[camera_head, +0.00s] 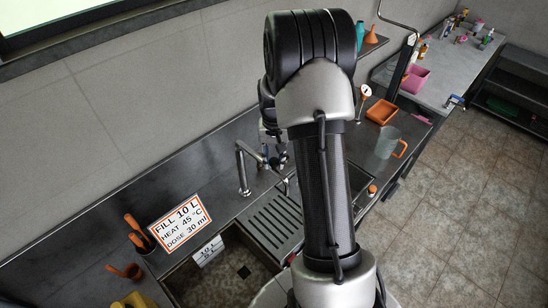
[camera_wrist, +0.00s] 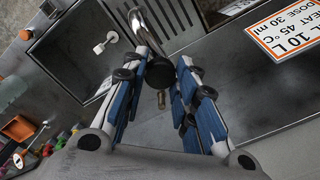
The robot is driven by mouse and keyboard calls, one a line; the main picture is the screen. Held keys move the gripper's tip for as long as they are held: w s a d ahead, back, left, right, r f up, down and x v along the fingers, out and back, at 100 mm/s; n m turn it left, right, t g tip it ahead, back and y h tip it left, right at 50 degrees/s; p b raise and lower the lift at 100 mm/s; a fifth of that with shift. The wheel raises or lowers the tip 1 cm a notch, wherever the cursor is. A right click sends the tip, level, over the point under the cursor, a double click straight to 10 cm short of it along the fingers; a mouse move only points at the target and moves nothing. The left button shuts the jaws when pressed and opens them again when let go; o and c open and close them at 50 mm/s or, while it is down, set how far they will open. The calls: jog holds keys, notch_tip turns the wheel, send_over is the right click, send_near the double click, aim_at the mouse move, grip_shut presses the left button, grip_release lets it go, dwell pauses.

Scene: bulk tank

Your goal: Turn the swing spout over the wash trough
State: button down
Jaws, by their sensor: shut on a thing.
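The metal swing spout (camera_head: 243,172) rises from the steel counter by the wall, and its upper pipe reaches right toward my gripper (camera_head: 272,150). In the wrist view, the curved shiny pipe of the spout (camera_wrist: 141,22) lies between the blue-padded fingers of my gripper (camera_wrist: 160,60), which is shut on it. A dark round end and a small brass-coloured piece show between the fingers. A steel basin (camera_head: 205,283) lies at the lower left, and another basin (camera_wrist: 82,50) lies on the other side of the ribbed drainboard. My arm hides part of the second basin and most of my gripper in the head view.
A fill sign (camera_head: 180,222) stands on the counter left of the spout. The ribbed drainboard (camera_head: 272,222) lies between the basins. An orange tray (camera_head: 381,112) and a clear jug (camera_head: 387,143) stand right of my arm. An orange-handled tool holder (camera_head: 138,236) is at the left.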

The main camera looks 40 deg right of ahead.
jog(key=shift+a+m, duration=0.3)
jog(key=shift+a, duration=0.2)
jog(key=w+a+m+b, duration=0.4)
jog(key=a+m, duration=0.6)
jog(key=a, duration=0.5)
jog(key=shift+w+a, duration=0.25)
jog(key=shift+w, duration=0.7)
jog(key=c, duration=1.3)
grip_release()
